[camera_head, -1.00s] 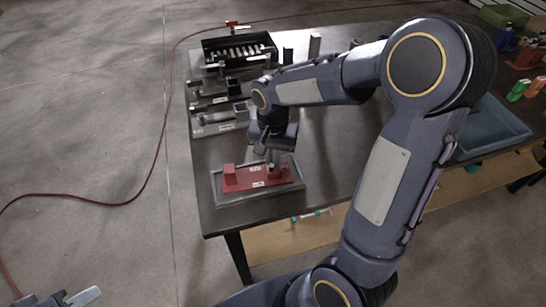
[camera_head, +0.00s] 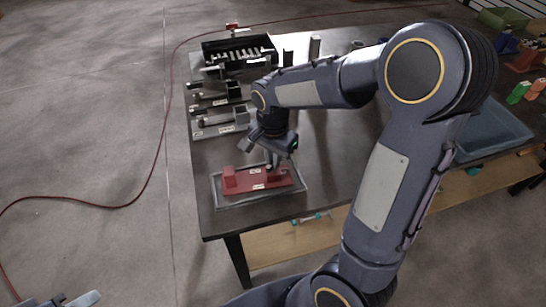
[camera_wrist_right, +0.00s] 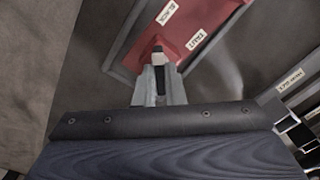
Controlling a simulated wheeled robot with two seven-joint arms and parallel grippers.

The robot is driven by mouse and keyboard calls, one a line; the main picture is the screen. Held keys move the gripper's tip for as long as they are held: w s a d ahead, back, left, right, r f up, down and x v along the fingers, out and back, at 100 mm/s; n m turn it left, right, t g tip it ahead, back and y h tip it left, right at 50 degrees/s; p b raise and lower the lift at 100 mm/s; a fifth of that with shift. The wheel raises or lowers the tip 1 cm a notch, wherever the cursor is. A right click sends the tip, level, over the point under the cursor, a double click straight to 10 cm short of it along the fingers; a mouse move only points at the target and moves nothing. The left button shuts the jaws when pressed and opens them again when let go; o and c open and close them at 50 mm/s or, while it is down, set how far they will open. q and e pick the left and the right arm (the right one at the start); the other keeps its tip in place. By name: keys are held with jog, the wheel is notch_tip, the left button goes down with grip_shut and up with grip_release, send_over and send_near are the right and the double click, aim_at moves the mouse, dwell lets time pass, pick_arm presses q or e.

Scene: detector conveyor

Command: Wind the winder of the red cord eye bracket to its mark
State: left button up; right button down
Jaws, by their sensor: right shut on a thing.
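The red bracket (camera_head: 258,180) lies in a shallow grey tray (camera_head: 240,204) near the table's front left corner; it also shows in the right wrist view (camera_wrist_right: 203,18). My right gripper (camera_head: 270,164) points down at the bracket's right end. In the right wrist view its fingers (camera_wrist_right: 159,78) are shut on a small winder (camera_wrist_right: 158,57) at the bracket's end. The fingers hide most of the winder, and I cannot make out its mark. My left gripper (camera_head: 72,299) shows only partly at the bottom left, far from the table.
Grey and black brackets (camera_head: 218,118) stand behind the tray. A black box (camera_head: 238,58) with a row of pale parts is at the back. A blue bin (camera_head: 490,130) is on the right. A red cord (camera_head: 150,180) runs across the floor.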

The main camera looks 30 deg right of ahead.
jog(key=c, duration=1.5)
grip_release()
jog(key=shift+r, duration=0.1)
notch_tip(320, 180, up, 8)
jog(key=shift+f, duration=0.2)
